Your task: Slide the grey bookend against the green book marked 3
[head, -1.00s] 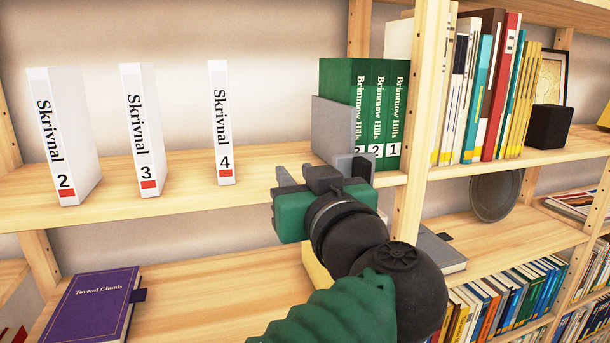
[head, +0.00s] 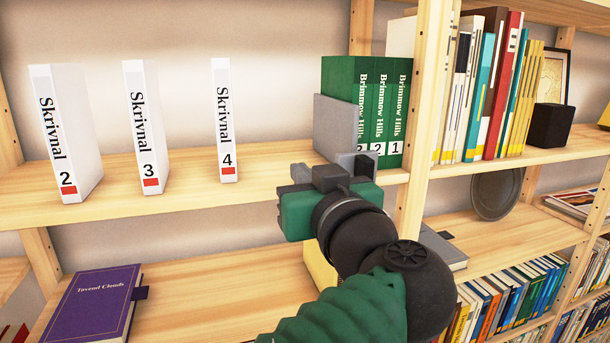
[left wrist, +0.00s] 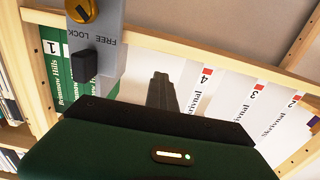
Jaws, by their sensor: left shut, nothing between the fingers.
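The grey bookend (head: 334,128) stands upright on the shelf, left of the green books. Its plate partly covers the green book marked 3 (head: 343,80), whose number is partly hidden; I cannot tell whether they touch. The books marked 2 and 1 stand to its right. My left gripper (head: 316,176) is shut and empty, in front of the shelf edge, below and left of the bookend. In the left wrist view its dark fingers (left wrist: 160,92) are together, beside a grey part (left wrist: 108,58) labelled FREE and LOCK, with a brass knob and a black block. My right gripper is not shown.
White books marked 2 (head: 66,135), 3 (head: 147,128) and 4 (head: 224,120) stand apart to the left, with bare shelf between 4 and the bookend. A wooden upright (head: 428,110) stands right of the green books. A purple book (head: 95,305) lies on the lower shelf.

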